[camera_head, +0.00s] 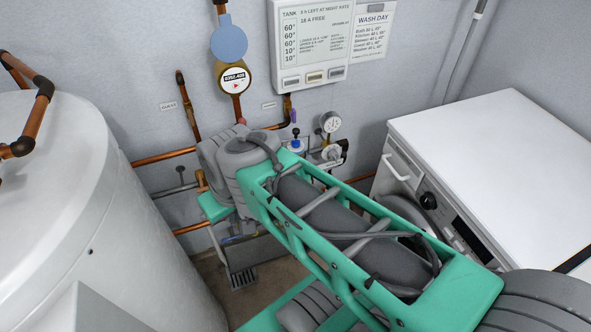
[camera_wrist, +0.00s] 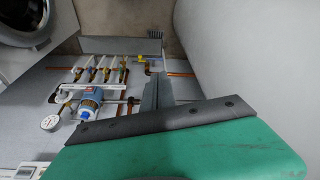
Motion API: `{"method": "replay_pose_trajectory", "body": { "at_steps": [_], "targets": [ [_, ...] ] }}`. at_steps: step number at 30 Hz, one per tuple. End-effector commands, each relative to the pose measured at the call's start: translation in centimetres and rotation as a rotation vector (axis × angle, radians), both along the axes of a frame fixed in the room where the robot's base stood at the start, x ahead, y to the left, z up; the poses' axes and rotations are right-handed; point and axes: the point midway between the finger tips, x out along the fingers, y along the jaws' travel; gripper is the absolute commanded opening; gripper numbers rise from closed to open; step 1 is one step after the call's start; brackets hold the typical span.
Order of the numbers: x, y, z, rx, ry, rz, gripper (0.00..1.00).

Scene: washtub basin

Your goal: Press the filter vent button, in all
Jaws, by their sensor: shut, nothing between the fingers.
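A filter with a blue body (camera_wrist: 93,97) stands among the pipes in the wrist view. A small blue cap on a white collar (camera_wrist: 86,114) sits at its near end and looks like the vent button. In the head view, a blue-and-white cap (camera_head: 295,144) shows just beyond my arm, which hides most of the body below it. My gripper (camera_wrist: 154,86) is shut and empty in the wrist view, to the right of the filter and apart from it. In the head view, my wrist and arm largely hide the gripper. Whether the button is pressed cannot be told.
A round gauge (camera_head: 330,122) and pipework stand close to the filter; the gauge also shows in the wrist view (camera_wrist: 49,123). A white washing machine (camera_head: 490,170) is at right, a white tank (camera_head: 80,200) at left. A control panel (camera_head: 315,45) hangs on the wall.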

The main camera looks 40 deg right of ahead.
Motion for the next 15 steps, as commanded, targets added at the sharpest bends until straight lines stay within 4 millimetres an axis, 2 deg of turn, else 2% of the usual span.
{"method": "replay_pose_trajectory", "body": {
  "at_steps": [5, 8, 11, 15],
  "targets": [
    [0.1, -0.1, -0.3, -0.001, 0.000, 0.002, 0.00],
    [1.1, -1.4, -2.5, 0.001, -0.004, 0.023, 0.00],
    [3.2, -4.3, -6.6, 0.006, -0.029, 0.082, 0.00],
    [6.3, -10.6, -13.7, 0.016, -0.122, 0.195, 0.00]
  ]
}}
